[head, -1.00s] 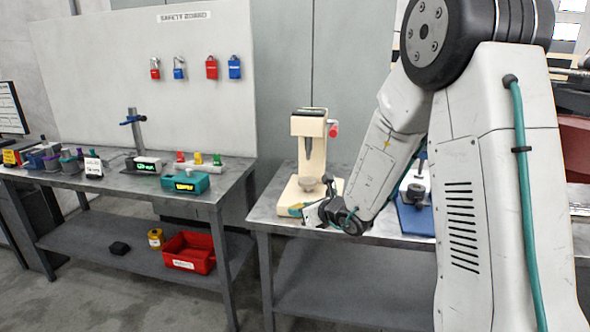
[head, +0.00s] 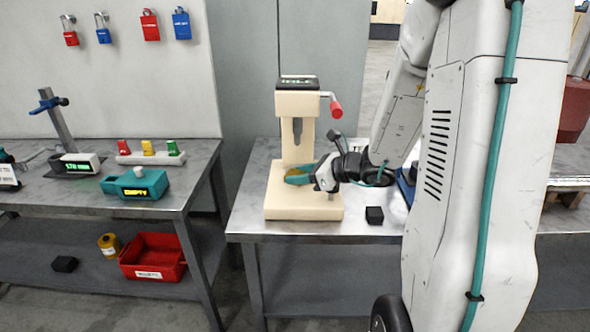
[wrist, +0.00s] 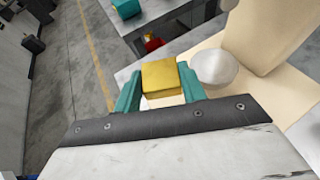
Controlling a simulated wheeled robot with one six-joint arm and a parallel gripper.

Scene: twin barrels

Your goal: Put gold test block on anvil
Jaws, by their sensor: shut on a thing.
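The gold test block (wrist: 161,77) sits between the teal fingers of my gripper (wrist: 158,88) in the wrist view. In the head view my gripper (head: 298,176) reaches from the right over the base of the cream hardness tester, and only a sliver of gold shows at its fingers. The anvil (wrist: 213,67), a round pale disc, lies just right of the block in the wrist view. In the head view the gripper hides the anvil. I cannot tell the block's height relative to the anvil. The tester's indenter (head: 297,130) hangs above.
A red-knobbed lever (head: 335,106) sticks out right of the tester. A small black block (head: 374,215) lies on the bench right of the tester's base. The left bench holds a teal box (head: 135,186); a red bin (head: 152,258) stands on its lower shelf.

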